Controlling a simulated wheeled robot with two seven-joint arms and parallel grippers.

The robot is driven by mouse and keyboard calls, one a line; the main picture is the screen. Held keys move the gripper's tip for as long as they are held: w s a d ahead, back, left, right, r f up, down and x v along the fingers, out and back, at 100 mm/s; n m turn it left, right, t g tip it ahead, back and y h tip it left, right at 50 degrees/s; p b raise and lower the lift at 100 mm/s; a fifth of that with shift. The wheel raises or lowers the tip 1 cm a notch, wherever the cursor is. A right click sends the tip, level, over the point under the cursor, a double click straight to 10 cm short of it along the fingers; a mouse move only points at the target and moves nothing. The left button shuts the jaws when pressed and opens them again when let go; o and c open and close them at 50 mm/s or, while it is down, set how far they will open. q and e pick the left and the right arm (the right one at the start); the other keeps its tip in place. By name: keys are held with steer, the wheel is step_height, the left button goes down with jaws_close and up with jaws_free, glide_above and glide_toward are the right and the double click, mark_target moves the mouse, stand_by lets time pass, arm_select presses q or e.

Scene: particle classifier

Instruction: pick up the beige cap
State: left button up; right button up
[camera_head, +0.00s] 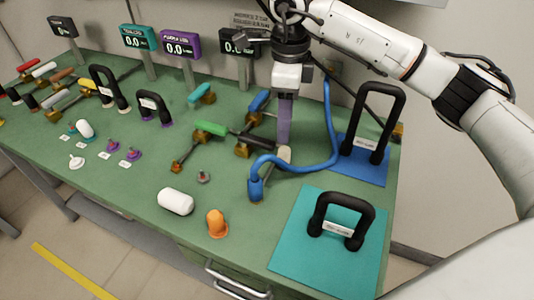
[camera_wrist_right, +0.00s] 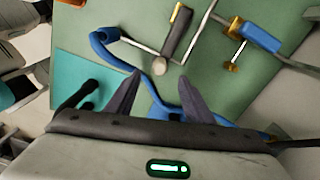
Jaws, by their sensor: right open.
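A small beige cap (camera_head: 285,155) stands on the green table just below my right gripper (camera_head: 284,138) in the head view. In the right wrist view, the beige cap (camera_wrist_right: 160,66) is a pale round shape just beyond the fingertips, between their lines. My right gripper points down, and its two dark fingers (camera_wrist_right: 156,82) stand apart with nothing between them. In the head view the fingers overlap, and the exact height above the cap is hard to tell. My left gripper is not in view.
A blue hose (camera_head: 300,168) curves close around the cap. A black-handled tool (camera_head: 258,141) lies beside it. Black handles rise from a blue mat (camera_head: 361,172) and a teal mat (camera_head: 300,240) at right.

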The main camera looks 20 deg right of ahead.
mark_target(284, 149)
step_height(284, 149, down, 10)
steer(key=shift+f+p, duration=0.1)
steer(key=shift+p, duration=0.45)
steer(key=c, duration=1.1)
